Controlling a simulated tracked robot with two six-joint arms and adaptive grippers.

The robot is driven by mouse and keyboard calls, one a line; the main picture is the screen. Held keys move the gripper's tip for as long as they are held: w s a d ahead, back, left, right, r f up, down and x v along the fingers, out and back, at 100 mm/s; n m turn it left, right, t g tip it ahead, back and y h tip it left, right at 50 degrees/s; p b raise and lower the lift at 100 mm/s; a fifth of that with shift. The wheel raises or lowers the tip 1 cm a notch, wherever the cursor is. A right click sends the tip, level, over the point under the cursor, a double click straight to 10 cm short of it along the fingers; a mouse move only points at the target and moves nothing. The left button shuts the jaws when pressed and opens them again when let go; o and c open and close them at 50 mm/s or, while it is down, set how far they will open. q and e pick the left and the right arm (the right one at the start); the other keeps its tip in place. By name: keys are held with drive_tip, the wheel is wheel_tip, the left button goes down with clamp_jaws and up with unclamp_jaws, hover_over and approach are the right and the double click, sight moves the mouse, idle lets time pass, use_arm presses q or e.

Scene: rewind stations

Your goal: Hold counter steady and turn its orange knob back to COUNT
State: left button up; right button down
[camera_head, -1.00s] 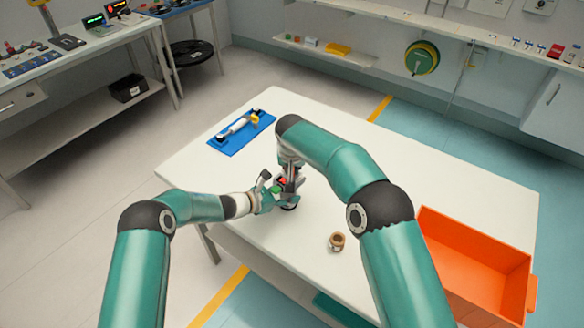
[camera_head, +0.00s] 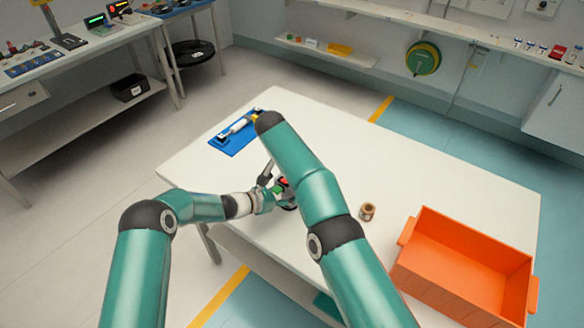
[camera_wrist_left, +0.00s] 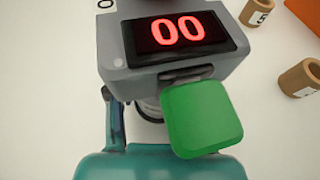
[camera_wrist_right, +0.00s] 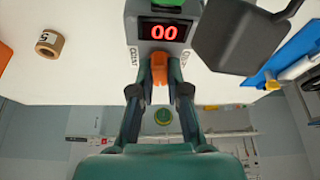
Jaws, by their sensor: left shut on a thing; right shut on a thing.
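The grey counter (camera_wrist_left: 185,67) stands on the white table with red digits "00" lit; in the head view its red display (camera_head: 283,182) shows between my arms. A green button (camera_wrist_left: 203,118) is on its near side in the left wrist view. My left gripper (camera_head: 268,192) is shut on the counter from the left. In the right wrist view the orange knob (camera_wrist_right: 159,68) sits on the counter below the digits, between labels on both sides; the left one reads COUNT. My right gripper (camera_wrist_right: 159,88) is shut on the knob; my right arm hides it in the head view.
A cardboard roll (camera_head: 367,211) stands right of my right arm; a second roll (camera_wrist_left: 300,78) shows in the left wrist view. An orange bin (camera_head: 465,265) is at the right. A blue mat (camera_head: 232,141) with a tool lies at the back left. The table's back right is clear.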

idle(0.4)
drive_tip(key=c, duration=1.1)
unclamp_jaws()
drive_tip(key=shift+c, duration=0.2)
drive_tip(key=shift+r, duration=0.1)
drive_tip(key=v, duration=1.1)
drive_tip(key=shift+s+r, duration=0.15)
drive_tip(key=shift+r, duration=0.2)
